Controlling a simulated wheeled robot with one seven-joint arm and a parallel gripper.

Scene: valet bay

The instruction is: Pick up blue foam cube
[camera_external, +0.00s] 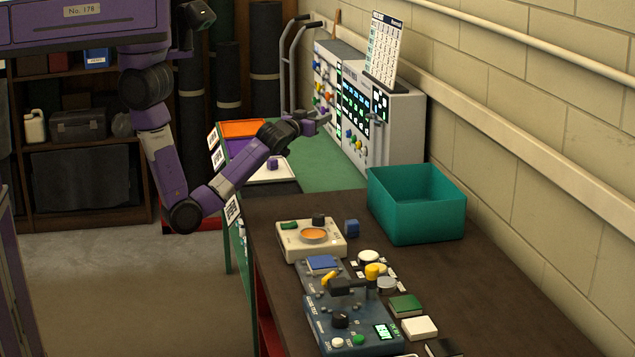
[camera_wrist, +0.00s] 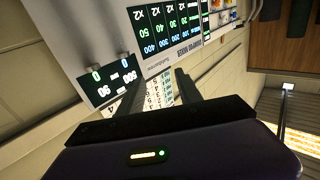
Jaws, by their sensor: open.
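A small blue cube (camera_external: 352,227) sits on the dark brown table, just right of a cream device and left of the teal bin. My gripper (camera_external: 322,118) is raised over the green bench behind that table, in front of the panel machine, well apart from the cube. In the wrist view, the two fingers of my gripper (camera_wrist: 160,90) stand apart with nothing held between them. The wrist view shows displays and wall, and the blue cube is not in it.
A teal open bin (camera_external: 416,232) stands by the wall. A cream device (camera_external: 292,244) and blue devices (camera_external: 345,325) crowd the table's front. A purple cube (camera_external: 272,164) lies on a white tray. The panel machine (camera_external: 405,125) bears a calendar (camera_external: 384,48). Bare tabletop lies front right.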

